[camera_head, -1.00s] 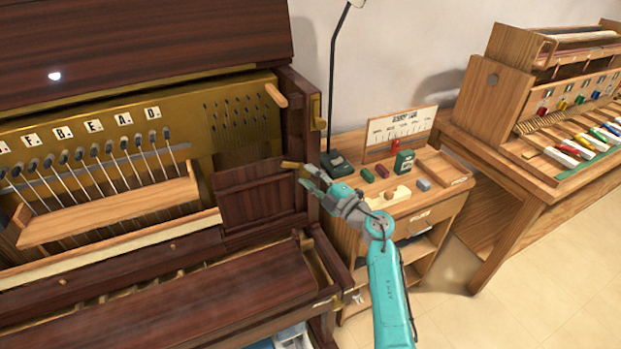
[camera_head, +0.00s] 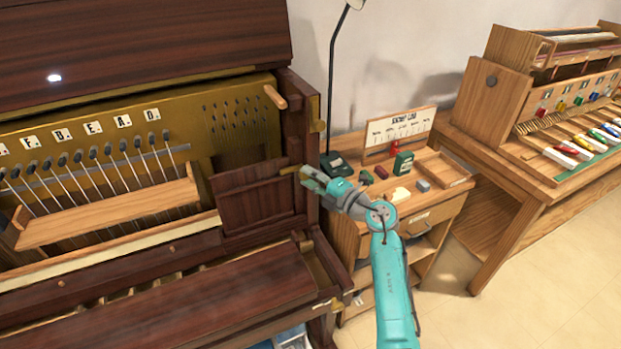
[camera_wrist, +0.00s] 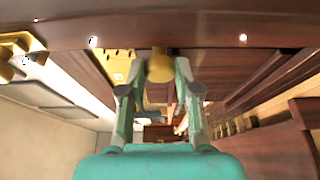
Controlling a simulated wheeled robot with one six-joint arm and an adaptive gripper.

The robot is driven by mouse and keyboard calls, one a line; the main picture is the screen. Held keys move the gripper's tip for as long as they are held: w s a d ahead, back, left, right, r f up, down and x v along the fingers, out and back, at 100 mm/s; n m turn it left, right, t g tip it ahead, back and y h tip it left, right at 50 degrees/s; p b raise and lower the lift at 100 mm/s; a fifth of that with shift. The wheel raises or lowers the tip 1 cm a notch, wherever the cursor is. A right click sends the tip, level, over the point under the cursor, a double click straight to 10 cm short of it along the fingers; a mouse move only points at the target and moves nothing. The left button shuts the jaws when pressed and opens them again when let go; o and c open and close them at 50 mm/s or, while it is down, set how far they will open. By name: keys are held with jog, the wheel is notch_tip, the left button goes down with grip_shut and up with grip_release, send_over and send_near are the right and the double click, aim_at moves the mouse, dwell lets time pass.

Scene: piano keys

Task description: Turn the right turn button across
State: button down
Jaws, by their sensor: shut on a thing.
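The right turn button (camera_head: 288,170) is a small yellow-brown piece at the upper right of a dark wooden panel (camera_head: 250,205) in the piano's front. It lies roughly level in the head view. My gripper (camera_head: 303,172) is at its right end. The fingers hide part of the button in the head view.
The piano's dark right post (camera_head: 296,135) stands close by my gripper. A small wooden side table (camera_head: 412,207) with several small items is to the right. A thin lamp pole (camera_head: 331,85) rises behind. A wooden shelf (camera_head: 110,212) juts out at left.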

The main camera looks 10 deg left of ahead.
jog(key=shift+a, duration=0.1)
jog(key=c, duration=0.8)
grip_release()
jog(key=shift+s, duration=0.1)
jog(key=v, duration=1.2)
